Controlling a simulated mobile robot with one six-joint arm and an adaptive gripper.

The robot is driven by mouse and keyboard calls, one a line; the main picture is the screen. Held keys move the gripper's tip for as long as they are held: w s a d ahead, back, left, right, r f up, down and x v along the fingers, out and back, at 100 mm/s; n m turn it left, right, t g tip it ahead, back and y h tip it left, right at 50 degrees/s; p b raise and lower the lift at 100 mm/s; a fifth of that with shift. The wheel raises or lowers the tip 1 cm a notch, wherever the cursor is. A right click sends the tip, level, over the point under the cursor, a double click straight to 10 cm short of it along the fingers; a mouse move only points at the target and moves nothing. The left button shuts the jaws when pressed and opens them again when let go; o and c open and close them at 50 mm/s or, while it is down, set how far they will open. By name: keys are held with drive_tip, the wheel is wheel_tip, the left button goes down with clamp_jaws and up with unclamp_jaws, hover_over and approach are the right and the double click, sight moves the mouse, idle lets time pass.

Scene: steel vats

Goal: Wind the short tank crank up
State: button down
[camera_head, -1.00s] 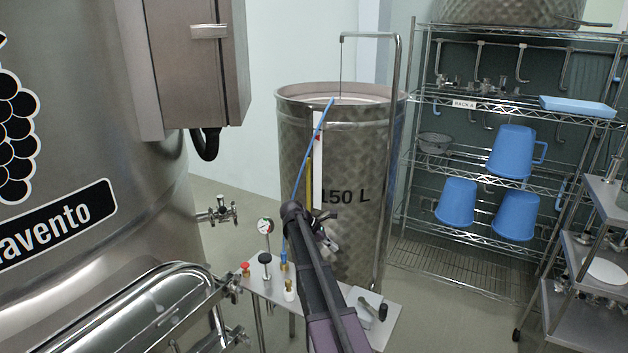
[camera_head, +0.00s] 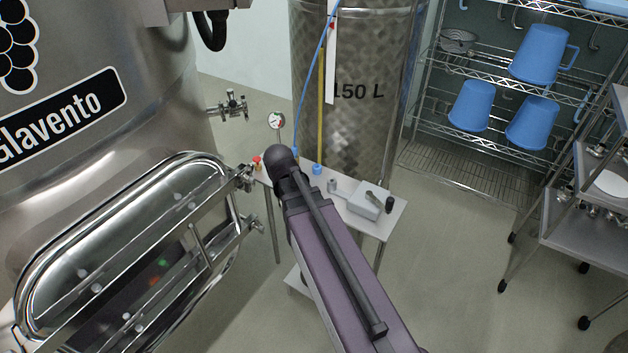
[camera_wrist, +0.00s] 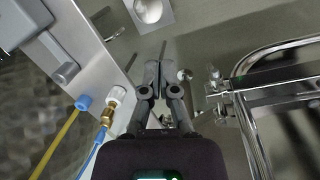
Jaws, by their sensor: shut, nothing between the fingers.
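A small grey box (camera_head: 366,202) with a crank arm and a dark knob (camera_head: 389,205) sits on the small steel table in front of the 150 L tank (camera_head: 360,120). I take this as the crank, but cannot be sure. My gripper (camera_wrist: 160,68) is shut and empty, beside the table edge and apart from the box. In the head view my arm hides the gripper.
The small table (camera_head: 395,222) also bears a gauge (camera_head: 276,121) and a blue fitting (camera_head: 317,169); yellow and blue tubes rise there. The large Glavento vat (camera_head: 150,70) stands left. A wire rack (camera_head: 500,175) stands right. Floor right of the table is clear.

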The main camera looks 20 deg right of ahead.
drive_tip(key=s+a+m+y, duration=0.1)
drive_tip(key=s+a+m, duration=0.1)
drive_tip(key=s+a, duration=0.2)
drive_tip(key=shift+s+a+m+y, duration=0.3)
drive_tip(key=shift+s+a+y, duration=0.1)
drive_tip(key=shift+a, duration=0.15)
drive_tip(key=shift+f, duration=0.1)
